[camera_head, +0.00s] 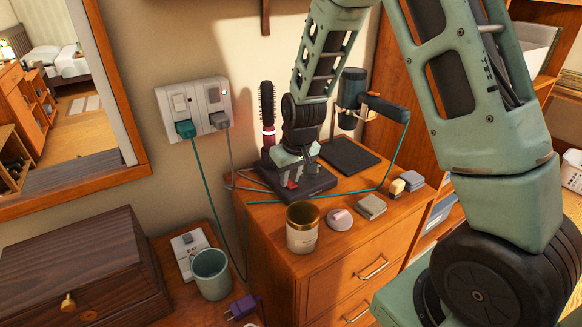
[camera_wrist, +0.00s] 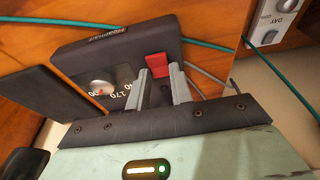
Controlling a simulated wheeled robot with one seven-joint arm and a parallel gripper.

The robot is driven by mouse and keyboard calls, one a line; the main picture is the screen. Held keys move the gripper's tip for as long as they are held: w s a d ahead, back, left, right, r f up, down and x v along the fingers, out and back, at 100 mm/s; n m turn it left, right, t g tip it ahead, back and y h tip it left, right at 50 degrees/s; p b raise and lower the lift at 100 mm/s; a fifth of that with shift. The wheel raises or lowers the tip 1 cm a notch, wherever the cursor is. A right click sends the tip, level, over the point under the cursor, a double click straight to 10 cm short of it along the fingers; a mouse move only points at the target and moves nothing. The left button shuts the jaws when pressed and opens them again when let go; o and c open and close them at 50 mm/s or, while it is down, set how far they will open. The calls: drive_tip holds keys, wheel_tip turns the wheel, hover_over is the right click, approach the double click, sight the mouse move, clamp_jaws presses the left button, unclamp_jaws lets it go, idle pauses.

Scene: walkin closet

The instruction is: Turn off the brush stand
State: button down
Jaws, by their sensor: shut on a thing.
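The brush stand has a dark base (camera_head: 318,186) on the wooden cabinet, with a round brush (camera_head: 267,112) upright at its back left. In the wrist view the base (camera_wrist: 90,48) shows a silver dial (camera_wrist: 103,85) with numbers and a red rocker switch (camera_wrist: 158,66). My gripper (camera_wrist: 159,76) is over the base, its two grey fingertips close together at the red switch, which shows between and just beyond them. The head view shows my gripper (camera_head: 297,170) low over the base, partly hiding it. A grey cord runs from the base towards the wall outlet.
The wall outlet panel (camera_head: 196,103) holds a teal plug (camera_head: 186,129) and a grey plug (camera_head: 219,120). A teal cord (camera_head: 350,191) crosses the cabinet top.

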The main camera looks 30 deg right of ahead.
drive_tip(key=shift+w+r+g+p, duration=0.15)
drive_tip(key=shift+w+g+p, duration=0.05)
drive_tip(key=shift+g+p, duration=0.4)
drive_tip(key=c, duration=1.2)
unclamp_jaws()
drive_tip(key=shift+c, duration=0.2)
wheel_tip(320, 180, up, 17)
drive_tip(key=s+b, duration=0.1)
drive_tip(key=s, duration=0.1)
drive_tip(key=shift+s, duration=0.2)
